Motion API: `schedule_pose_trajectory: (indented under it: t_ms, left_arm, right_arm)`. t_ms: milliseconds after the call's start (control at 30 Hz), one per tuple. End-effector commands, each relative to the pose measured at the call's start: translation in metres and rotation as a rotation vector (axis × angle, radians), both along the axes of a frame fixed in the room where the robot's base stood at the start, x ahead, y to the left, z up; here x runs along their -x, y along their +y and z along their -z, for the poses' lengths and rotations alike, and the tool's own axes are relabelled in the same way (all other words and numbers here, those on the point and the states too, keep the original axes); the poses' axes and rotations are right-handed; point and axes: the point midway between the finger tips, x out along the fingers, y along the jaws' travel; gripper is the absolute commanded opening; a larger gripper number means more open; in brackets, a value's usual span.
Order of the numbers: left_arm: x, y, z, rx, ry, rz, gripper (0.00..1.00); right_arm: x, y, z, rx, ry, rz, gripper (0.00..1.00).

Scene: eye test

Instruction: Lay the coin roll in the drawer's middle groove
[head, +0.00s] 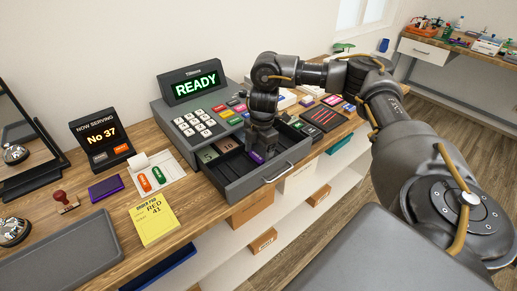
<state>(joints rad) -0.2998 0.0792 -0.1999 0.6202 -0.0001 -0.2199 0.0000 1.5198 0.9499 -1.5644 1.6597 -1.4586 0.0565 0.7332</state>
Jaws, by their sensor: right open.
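The cash register's drawer (238,187) is pulled open, with dark compartments and grooves inside. A small purple piece (257,157), which looks like the coin roll, shows low in the drawer beside my right gripper's fingers. I cannot tell which groove it lies in. My right gripper (262,150) points down into the drawer, right of its middle. It is open, close to the purple piece, and its fingers hide part of the grooves. My left gripper is not in view.
The register (195,122) with its READY display (196,86) stands behind the drawer. Left are a yellow pad (154,219), a purple block (106,188), a stamp (66,202) and a grey tray (75,256). A dark tray with red lines (324,117) lies right of the drawer.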

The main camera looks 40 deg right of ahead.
Motion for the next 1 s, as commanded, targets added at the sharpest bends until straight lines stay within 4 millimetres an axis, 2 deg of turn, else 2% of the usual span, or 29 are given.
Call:
schedule_pose_trajectory:
  t_ms: [167,400,600,800,1000]
  left_arm:
    - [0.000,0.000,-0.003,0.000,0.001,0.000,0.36]
    - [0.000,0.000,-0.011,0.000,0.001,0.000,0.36]
    - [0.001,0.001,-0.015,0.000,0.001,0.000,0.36]
    - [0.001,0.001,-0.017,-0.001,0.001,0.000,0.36]
    - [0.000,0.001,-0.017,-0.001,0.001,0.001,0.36]
  right_arm:
    - [-0.001,-0.002,-0.018,0.001,-0.004,-0.001,0.80]
    - [-0.001,-0.007,-0.067,0.001,-0.006,0.000,0.80]
    - [-0.001,-0.012,-0.102,0.001,-0.005,0.001,0.80]
    - [0.000,-0.014,-0.119,0.000,-0.001,0.000,0.80]
    - [0.000,-0.014,-0.123,0.000,-0.001,0.000,0.80]
